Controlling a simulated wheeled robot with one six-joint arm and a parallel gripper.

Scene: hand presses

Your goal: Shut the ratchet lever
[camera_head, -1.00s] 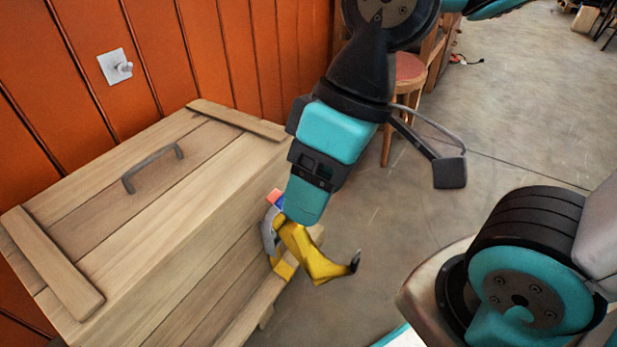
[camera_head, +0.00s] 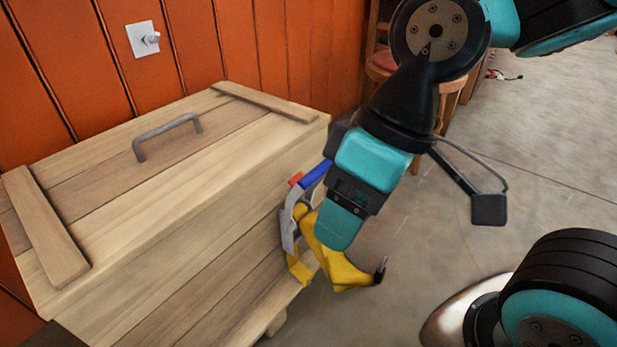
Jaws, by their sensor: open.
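The ratchet lever (camera_head: 315,174) appears as a blue bar with a red piece by its left end and a grey strap-like part below. It stands at the right end of the wooden chest's front. The bar slants up to the right, away from the chest, and its right end meets the outline of my wrist. My gripper (camera_head: 340,272) has yellow fingers, spread open, just right of and below the lever. One dark fingertip points right; the other finger is close to the chest front. Part of the lever is hidden behind the gripper, and I cannot tell whether they touch.
The wooden chest (camera_head: 190,225) with a grey handle (camera_head: 167,135) on its lid fills the left. An orange panelled wall (camera_head: 60,80) with a white fitting (camera_head: 143,39) stands behind. A chair is at the back.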

